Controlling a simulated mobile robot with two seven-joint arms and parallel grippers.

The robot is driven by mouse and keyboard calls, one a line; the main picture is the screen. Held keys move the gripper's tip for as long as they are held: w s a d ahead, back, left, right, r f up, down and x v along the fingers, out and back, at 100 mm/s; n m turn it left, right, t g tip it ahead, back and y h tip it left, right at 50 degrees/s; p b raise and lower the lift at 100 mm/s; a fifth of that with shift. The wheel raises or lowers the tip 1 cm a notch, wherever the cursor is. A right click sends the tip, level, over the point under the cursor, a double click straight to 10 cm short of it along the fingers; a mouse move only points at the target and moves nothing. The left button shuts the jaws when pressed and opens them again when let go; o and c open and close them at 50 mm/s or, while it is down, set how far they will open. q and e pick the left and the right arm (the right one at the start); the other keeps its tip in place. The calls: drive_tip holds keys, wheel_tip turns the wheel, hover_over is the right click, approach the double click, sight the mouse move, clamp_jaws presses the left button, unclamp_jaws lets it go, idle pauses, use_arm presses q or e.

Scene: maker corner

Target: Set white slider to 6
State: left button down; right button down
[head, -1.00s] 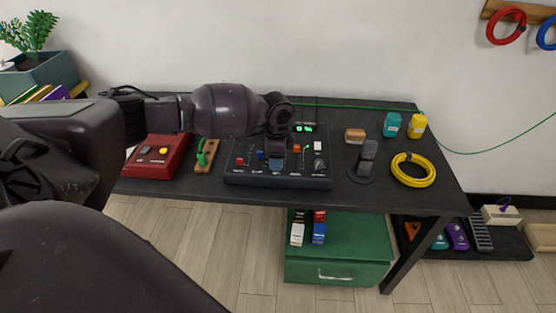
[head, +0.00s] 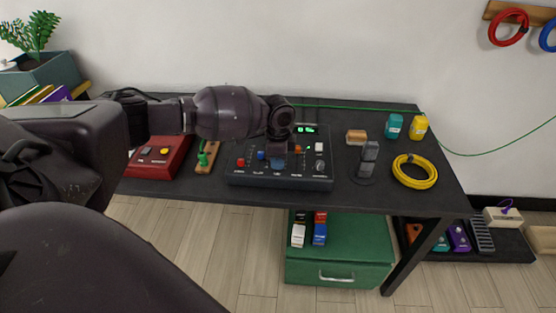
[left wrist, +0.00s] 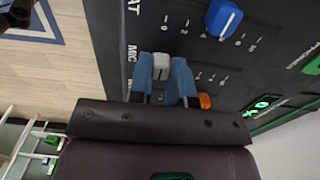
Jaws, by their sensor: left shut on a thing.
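The dark mixer panel (head: 280,181) lies on the black bench. My left gripper (head: 278,163) reaches down over its middle, and the arm hides part of the panel. In the left wrist view, the blue-tipped fingers of the left gripper (left wrist: 166,82) are shut on the pale white slider cap (left wrist: 161,66), one finger on each side. The cap sits beside the MIC label. The fingers cover part of its scale, so I cannot read its setting. A blue slider cap (left wrist: 223,18) and an orange slider cap (left wrist: 204,101) sit on either side. My right gripper is not in view.
A red box (head: 160,157) and a green-handled tool (head: 206,156) lie left of the panel. A microphone (head: 368,160), a yellow cable coil (head: 415,171), and teal (head: 394,127) and yellow (head: 419,127) containers stand right of it. A green cabinet (head: 340,247) is below.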

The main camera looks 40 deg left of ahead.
use_arm(q)
drive_tip(key=w+a, duration=0.1)
drive_tip(key=w+a+b, duration=0.1)
drive_tip(key=w, duration=0.1)
drive_tip(key=shift+w+f, duration=0.2)
drive_tip(key=shift+w+a, duration=0.2)
drive_tip(key=shift+w, duration=0.1)
drive_tip(key=shift+w+a+r, duration=0.15)
drive_tip(key=shift+w+r, duration=0.05)
drive_tip(key=c, duration=1)
unclamp_jaws()
drive_tip(key=shift+c, duration=0.2)
drive_tip(key=shift+r, duration=0.1)
wheel_tip(320, 180, up, 11)
drive_tip(key=p, duration=0.1)
drive_tip(key=shift+p, duration=0.35)
